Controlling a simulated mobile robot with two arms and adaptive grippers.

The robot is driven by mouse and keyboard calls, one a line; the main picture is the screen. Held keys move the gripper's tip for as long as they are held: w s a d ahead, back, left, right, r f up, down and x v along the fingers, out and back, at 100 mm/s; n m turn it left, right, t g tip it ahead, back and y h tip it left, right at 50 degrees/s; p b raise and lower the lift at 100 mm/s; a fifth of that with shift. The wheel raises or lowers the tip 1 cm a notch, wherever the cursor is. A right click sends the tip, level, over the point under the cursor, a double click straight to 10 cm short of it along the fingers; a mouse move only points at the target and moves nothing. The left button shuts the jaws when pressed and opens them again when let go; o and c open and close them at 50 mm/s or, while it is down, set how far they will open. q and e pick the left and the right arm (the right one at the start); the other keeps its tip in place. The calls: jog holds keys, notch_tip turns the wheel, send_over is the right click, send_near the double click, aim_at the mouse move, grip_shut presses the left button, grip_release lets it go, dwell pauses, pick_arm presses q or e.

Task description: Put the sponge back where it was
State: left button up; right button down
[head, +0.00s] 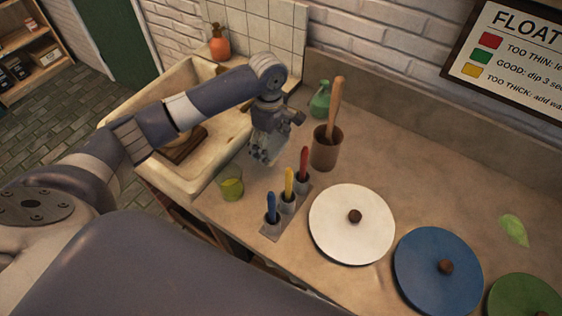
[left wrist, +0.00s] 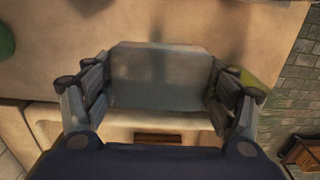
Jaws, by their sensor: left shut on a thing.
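My left gripper (head: 264,152) hangs over the counter just right of the sink, between the sink and the brown cup. In the left wrist view its two fingers (left wrist: 160,88) stand wide apart on either side of a pale grey block, the sponge (left wrist: 160,75), and are shut on it. The block looks flat-sided and slightly blurred. In the head view the sponge is hard to tell from the grey fingers. My right gripper is not in view.
The cream sink (head: 210,165) with a brown wooden piece (head: 185,146) lies left. A yellow-green glass (head: 230,184), a holder with colored tools (head: 287,203), a brown cup (head: 325,150) and a green bottle (head: 320,104) stand near the gripper. White (head: 340,236) and blue (head: 425,285) discs lie right.

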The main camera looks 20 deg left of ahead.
aim_at(271, 152)
pick_arm(q)
notch_tip(271, 152, down, 4)
notch_tip(271, 152, down, 3)
jog(key=shift+f+p, duration=0.1)
jog(key=shift+p, duration=0.35)
jog(key=shift+f, duration=0.35)
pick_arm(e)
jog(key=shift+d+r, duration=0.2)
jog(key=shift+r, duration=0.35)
pick_arm(q)
jog(key=o, duration=0.9)
jog(key=shift+f, duration=0.15)
jog(key=shift+o, duration=0.2)
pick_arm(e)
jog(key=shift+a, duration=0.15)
